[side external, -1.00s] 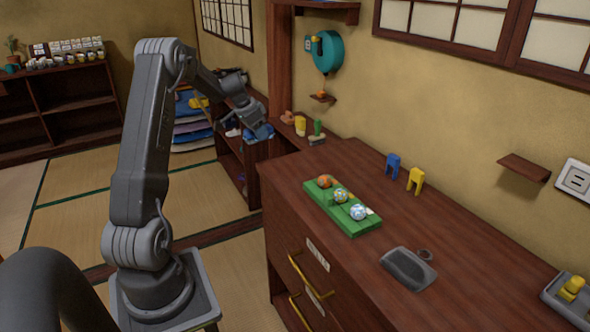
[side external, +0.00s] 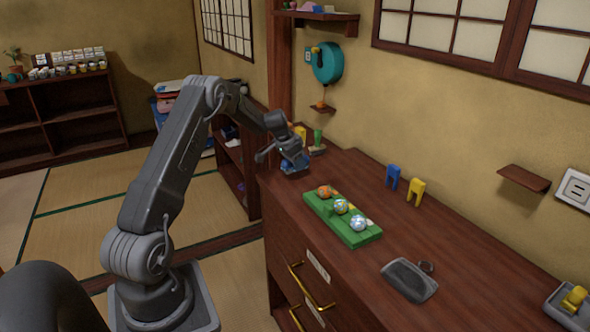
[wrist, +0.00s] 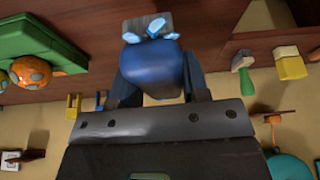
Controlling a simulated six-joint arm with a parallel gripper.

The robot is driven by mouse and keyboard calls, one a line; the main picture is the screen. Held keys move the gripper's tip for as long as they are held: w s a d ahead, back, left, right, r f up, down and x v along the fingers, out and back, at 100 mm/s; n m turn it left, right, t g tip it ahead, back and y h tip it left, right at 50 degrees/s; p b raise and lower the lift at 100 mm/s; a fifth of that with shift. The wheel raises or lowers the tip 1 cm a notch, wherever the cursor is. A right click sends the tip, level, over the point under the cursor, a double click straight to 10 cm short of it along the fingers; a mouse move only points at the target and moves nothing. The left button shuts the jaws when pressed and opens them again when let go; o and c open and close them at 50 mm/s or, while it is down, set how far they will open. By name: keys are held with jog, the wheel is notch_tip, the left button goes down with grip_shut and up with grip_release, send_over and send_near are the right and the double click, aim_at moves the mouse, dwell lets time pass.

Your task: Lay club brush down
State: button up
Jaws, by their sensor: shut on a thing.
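The club brush, a blue rounded body with light blue lobes and a grey block end, is held in my gripper (side external: 285,157). The brush (side external: 294,163) is low over the far left end of the wooden counter (side external: 400,225). The side view does not show clearly whether it touches the top. In the wrist view the brush (wrist: 153,68) sits between the two fingers of my gripper (wrist: 158,82), its grey end against the dark wood behind.
A green-handled brush (side external: 317,139) and a yellow one (side external: 300,131) stand close behind the gripper. A green tray (side external: 350,231) with patterned balls lies nearer on the counter. Blue (side external: 393,177) and yellow (side external: 416,191) stands are by the wall. A grey dish (side external: 408,281) is in front.

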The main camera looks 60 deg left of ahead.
jog(key=shift+f, duration=1.4)
jog(key=shift+f, duration=0.3)
jog(key=shift+f, duration=0.15)
jog(key=o, duration=1.1)
